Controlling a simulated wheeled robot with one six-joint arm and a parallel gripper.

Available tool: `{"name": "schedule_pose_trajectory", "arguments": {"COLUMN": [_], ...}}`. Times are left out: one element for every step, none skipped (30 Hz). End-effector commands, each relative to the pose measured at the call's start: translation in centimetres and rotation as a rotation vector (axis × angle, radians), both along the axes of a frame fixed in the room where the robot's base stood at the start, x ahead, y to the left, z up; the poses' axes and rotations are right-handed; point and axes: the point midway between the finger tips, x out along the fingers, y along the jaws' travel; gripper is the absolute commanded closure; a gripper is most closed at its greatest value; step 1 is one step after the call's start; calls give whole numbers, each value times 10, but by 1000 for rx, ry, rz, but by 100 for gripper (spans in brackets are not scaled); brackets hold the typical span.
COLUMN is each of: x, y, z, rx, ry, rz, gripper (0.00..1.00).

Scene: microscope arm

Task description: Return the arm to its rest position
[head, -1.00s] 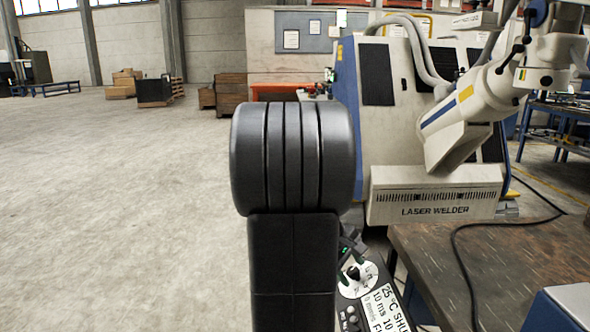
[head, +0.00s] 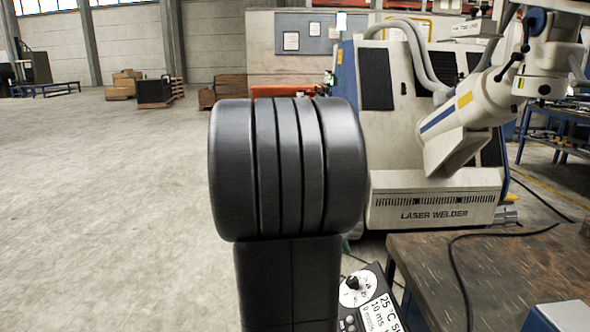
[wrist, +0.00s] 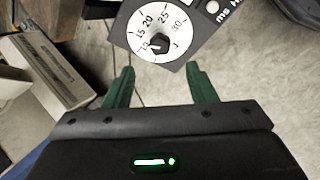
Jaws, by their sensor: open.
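My arm's thick black ribbed joint (head: 287,168) stands upright in the middle of the head view and hides most of what is behind it. My gripper (wrist: 160,82) shows in the wrist view with two green fingers spread apart and nothing between them. A control panel with a round white dial (wrist: 157,28) is just beyond the fingertips, apart from them. The dial has a black knob and numbers around it. In the head view the same dial (head: 353,291) is low, right of my arm, and the gripper is hidden behind my arm.
A white laser welder (head: 430,195) with a jointed arm (head: 470,105) stands at the right. A brown worktable (head: 490,270) with a black cable is in front of it. Wooden boxes (head: 228,87) are far back. Open concrete floor (head: 100,200) lies at the left.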

Motion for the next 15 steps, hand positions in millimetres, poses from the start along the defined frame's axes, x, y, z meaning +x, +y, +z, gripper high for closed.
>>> {"name": "schedule_pose_trajectory", "arguments": {"x": [1,2,4,5,6,8,9,10,11,12,13,15,16,17,17], "y": [-6,-8,-12,-14,-17,-21,-24,-26,-30,-33,-35,-39,-42,-44,-42], "z": [-14,-19,-26,-31,-37,-44,-49,-54,-61,-67,-72,-79,-84,-86,-77], "rx": [0,0,0,1,-1,0,0,0,1,0,1,0,0,0,-1], "ry": [2,2,4,3,3,3,3,3,2,2,3,2,3,5,24], "rz": [-3,-3,-3,-3,-3,-3,-3,-3,-3,-3,-3,-2,-3,2,33], "gripper": [49,49,49,49,49,49,49,49,49,49,49,49,49,49,49]}}
